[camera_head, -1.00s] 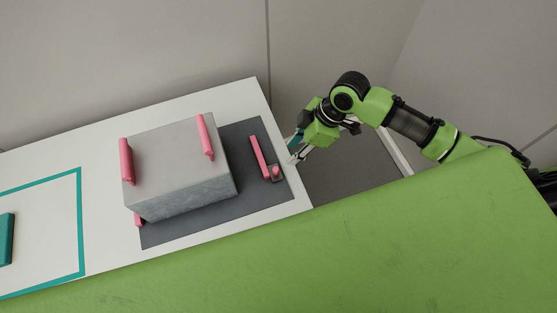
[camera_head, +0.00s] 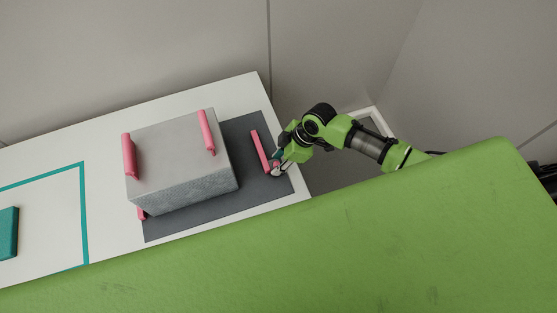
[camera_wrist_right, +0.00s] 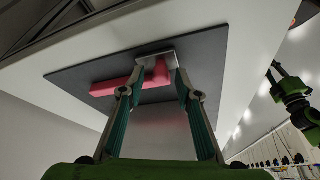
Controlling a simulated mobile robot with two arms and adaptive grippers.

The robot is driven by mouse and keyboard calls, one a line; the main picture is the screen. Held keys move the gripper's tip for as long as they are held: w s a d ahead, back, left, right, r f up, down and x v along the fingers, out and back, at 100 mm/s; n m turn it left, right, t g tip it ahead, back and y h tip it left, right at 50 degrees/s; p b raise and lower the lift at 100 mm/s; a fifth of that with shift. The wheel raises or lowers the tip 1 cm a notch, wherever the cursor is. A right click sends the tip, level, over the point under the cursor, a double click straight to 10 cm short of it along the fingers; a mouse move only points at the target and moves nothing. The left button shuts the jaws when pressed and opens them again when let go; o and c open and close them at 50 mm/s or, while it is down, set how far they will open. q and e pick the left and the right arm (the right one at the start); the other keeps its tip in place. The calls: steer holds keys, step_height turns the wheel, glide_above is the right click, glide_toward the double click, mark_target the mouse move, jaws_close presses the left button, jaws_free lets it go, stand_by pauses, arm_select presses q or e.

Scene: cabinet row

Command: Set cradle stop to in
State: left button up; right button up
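The cradle stop looks to be the small pink knob on a grey bracket beside a long pink bar (camera_head: 259,150), near the right end of the dark grey mat (camera_head: 190,222). I cannot tell its setting. My right gripper (camera_head: 277,168) is at the knob and partly hides it. In the right wrist view its fingers (camera_wrist_right: 158,65) are apart, either side of the pink knob (camera_wrist_right: 161,73), with no clear grip. The pink bar (camera_wrist_right: 109,87) runs left from there. A green and black arm part, seemingly my left, shows at the right of the wrist view; its finger state is unclear.
A large grey block (camera_head: 180,160) with pink handles sits on the mat, left of the bar. A teal square outline (camera_head: 84,220) and a teal block (camera_head: 8,232) lie farther left on the white top (camera_head: 110,205). A wall stands behind.

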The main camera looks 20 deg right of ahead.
jaws_close()
steer(key=a+p, duration=0.1)
steer(key=a, duration=0.5)
steer(key=shift+s+a, duration=0.15)
steer(key=shift+a, duration=0.2)
jaws_free()
steer(key=shift+d, duration=0.1)
steer(key=shift+r, duration=0.1)
steer(key=v, duration=1.2)
